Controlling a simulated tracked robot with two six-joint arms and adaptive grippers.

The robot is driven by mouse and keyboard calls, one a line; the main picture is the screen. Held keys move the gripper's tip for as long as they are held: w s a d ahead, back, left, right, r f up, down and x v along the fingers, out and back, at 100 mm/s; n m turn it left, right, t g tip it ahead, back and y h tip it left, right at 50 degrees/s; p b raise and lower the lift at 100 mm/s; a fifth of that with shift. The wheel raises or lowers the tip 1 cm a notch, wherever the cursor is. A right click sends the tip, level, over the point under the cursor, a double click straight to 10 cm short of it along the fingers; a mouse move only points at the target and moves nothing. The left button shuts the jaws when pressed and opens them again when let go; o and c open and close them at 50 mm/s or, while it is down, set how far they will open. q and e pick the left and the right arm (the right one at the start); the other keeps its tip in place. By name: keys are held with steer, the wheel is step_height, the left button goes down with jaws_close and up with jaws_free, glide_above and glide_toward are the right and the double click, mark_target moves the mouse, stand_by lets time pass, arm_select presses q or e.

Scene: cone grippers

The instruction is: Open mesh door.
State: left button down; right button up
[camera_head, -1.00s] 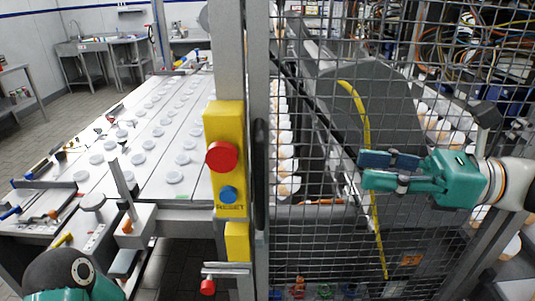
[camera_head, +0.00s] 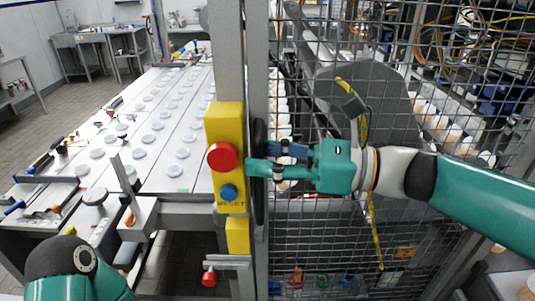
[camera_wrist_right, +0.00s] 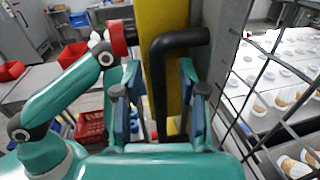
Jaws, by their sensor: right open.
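The mesh door (camera_head: 300,235) is a dark wire grid in a grey frame, standing shut as far as I can see. Its black handle (camera_head: 259,205) is a vertical bar on the door's left edge. My right gripper (camera_head: 265,160) is at the upper part of this handle with its fingers pointing left. In the right wrist view the bent black handle (camera_wrist_right: 178,41) runs down between the two spread fingers of the right gripper (camera_wrist_right: 160,92). The fingers look open, and I cannot tell whether they touch the handle. My left arm shows at the lower left, but its gripper is out of view.
A yellow box (camera_head: 224,120) with a red button (camera_head: 222,156) and blue reset button (camera_head: 229,191) is on the post just left of the handle. A long white table (camera_head: 150,185) with round pieces stands further left. Conveyors and cables lie behind the mesh.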

jaws_close()
stand_by(0.3)
